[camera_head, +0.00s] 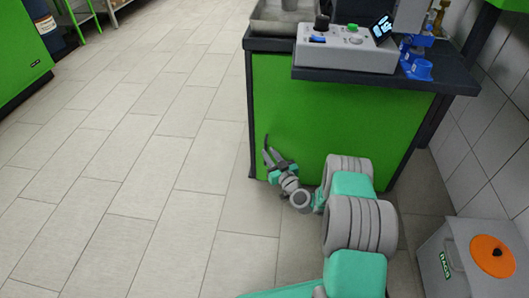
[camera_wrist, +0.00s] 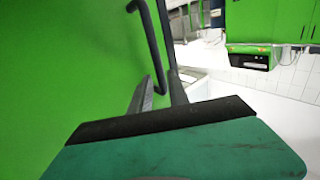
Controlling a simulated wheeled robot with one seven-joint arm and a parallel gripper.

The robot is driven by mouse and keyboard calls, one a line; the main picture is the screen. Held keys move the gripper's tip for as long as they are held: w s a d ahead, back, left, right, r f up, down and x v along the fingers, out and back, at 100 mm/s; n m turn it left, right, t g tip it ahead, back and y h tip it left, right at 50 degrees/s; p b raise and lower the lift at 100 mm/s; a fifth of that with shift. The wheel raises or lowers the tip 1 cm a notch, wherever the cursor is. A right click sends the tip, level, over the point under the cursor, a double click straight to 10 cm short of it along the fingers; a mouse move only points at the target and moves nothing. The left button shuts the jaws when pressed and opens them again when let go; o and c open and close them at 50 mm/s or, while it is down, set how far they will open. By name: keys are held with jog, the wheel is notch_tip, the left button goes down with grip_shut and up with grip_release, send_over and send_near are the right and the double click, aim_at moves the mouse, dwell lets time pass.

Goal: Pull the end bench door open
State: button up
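The end bench door is the green panel (camera_head: 335,125) on the end of the bench; it looks closed. It fills the left of the wrist view (camera_wrist: 55,70). A dark bar handle (camera_wrist: 150,42) stands out from it. In the head view the handle (camera_head: 266,143) shows as a thin dark line at the panel's lower left. My gripper (camera_head: 272,157) is low in front of the panel, at the handle. Its fingers (camera_wrist: 160,88) are apart, with the handle's lower part seen between or just beyond them. Contact with the handle cannot be told.
A control box (camera_head: 345,48) with knobs sits on the bench top. A grey bin (camera_head: 455,262) with an orange lid stands at the lower right, close to my arm. A tiled wall (camera_head: 485,140) is on the right. The tiled floor (camera_head: 150,150) to the left is clear.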

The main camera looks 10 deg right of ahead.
aim_at(266, 149)
jog(key=x, duration=0.3)
jog(key=shift+w+a, duration=0.1)
jog(key=shift+w, duration=0.25)
jog(key=shift+c, duration=0.2)
grip_shut()
dwell(0.9)
